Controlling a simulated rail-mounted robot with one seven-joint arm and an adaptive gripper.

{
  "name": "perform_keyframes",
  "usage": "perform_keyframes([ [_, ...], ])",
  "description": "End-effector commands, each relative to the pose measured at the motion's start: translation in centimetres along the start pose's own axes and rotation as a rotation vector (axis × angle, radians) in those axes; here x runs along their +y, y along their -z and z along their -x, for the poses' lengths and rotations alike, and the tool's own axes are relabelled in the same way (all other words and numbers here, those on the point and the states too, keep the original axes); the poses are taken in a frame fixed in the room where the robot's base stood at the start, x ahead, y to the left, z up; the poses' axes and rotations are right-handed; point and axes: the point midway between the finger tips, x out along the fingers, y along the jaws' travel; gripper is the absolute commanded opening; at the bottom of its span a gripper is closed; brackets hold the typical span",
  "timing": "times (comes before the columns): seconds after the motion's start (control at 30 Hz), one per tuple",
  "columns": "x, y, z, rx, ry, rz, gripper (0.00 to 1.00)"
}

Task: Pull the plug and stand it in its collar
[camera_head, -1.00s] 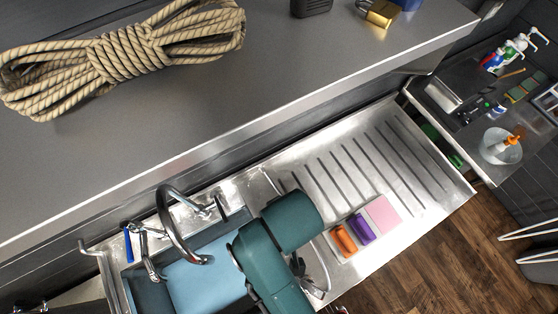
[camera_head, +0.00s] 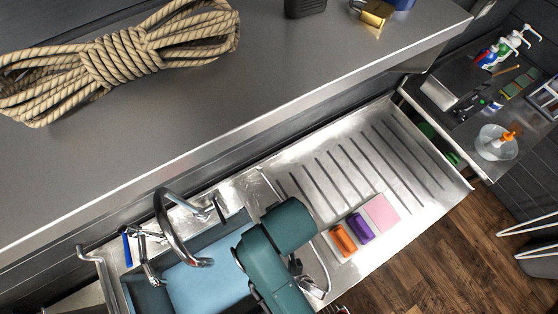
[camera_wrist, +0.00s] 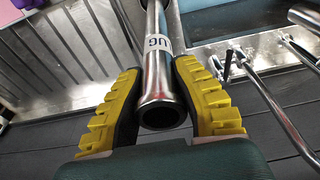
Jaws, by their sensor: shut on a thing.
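The plug is a shiny metal tube (camera_wrist: 158,75) with a hollow open end and a white label whose visible letters read "UG". In the wrist view it lies between the yellow-padded fingers of my gripper (camera_wrist: 156,68), which are shut on it. Its far end runs out of the top of the picture. In the head view my teal arm reaches over the right side of the sink (camera_head: 205,280); the fingers and most of the plug cannot be made out there. I cannot pick out the collar in either view.
A chrome faucet (camera_head: 172,235) arches over the sink's left part. A ribbed drainboard (camera_head: 350,165) lies to the right, with an orange sponge (camera_head: 343,240), a purple one (camera_head: 361,228) and a pink cloth (camera_head: 382,213).

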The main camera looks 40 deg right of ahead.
Motion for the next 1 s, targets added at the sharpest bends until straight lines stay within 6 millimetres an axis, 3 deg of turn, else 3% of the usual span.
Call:
perform_keyframes([
  [1.0, 0.0, -0.2, -1.8, 0.004, 0.0, 0.0, 0.0],
])
